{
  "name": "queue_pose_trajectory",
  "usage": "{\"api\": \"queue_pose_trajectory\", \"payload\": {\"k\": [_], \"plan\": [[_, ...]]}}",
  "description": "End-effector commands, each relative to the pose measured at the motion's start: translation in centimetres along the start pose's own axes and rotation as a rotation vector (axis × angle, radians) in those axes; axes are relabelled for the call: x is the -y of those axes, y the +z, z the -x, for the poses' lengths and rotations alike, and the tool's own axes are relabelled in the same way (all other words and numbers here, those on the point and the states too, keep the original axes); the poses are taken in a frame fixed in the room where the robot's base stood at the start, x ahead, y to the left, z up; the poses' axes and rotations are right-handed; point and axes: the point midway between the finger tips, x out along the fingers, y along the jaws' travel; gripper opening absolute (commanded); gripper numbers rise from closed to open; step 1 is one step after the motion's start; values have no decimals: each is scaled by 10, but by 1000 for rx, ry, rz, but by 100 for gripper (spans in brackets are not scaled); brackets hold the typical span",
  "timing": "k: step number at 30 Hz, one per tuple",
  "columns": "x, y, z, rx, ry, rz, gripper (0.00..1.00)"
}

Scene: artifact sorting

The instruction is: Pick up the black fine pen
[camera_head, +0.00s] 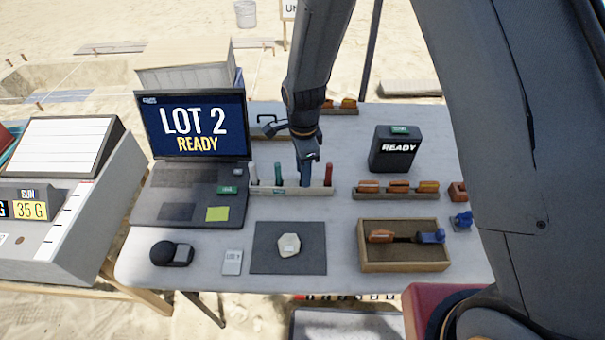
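My gripper (306,163) points down at the rack, between the green pens and the red pen. A dark upright shape (305,178) shows directly under the fingers; it may be the black fine pen or part of a finger. The fingers hide the top of that slot, so I cannot tell whether they are open or shut on a pen.
A laptop (192,135) reading "LOT 2 READY" stands at left. A dark mat (262,262) with a pale stone (289,245) lies in front of the rack. A wooden tray (403,267) with a brush and a dark box (393,155) reading "READY" are at right.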

Motion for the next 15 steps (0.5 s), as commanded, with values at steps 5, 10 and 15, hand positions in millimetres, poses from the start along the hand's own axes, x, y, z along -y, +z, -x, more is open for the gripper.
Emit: {"api": "queue_pose_trajectory", "payload": {"k": [5, 10, 15], "plan": [[0, 0, -1, 0, -1, 0, 36], [0, 0, -1, 0, -1, 0, 21], [0, 0, -1, 0, -1, 0, 0]]}}
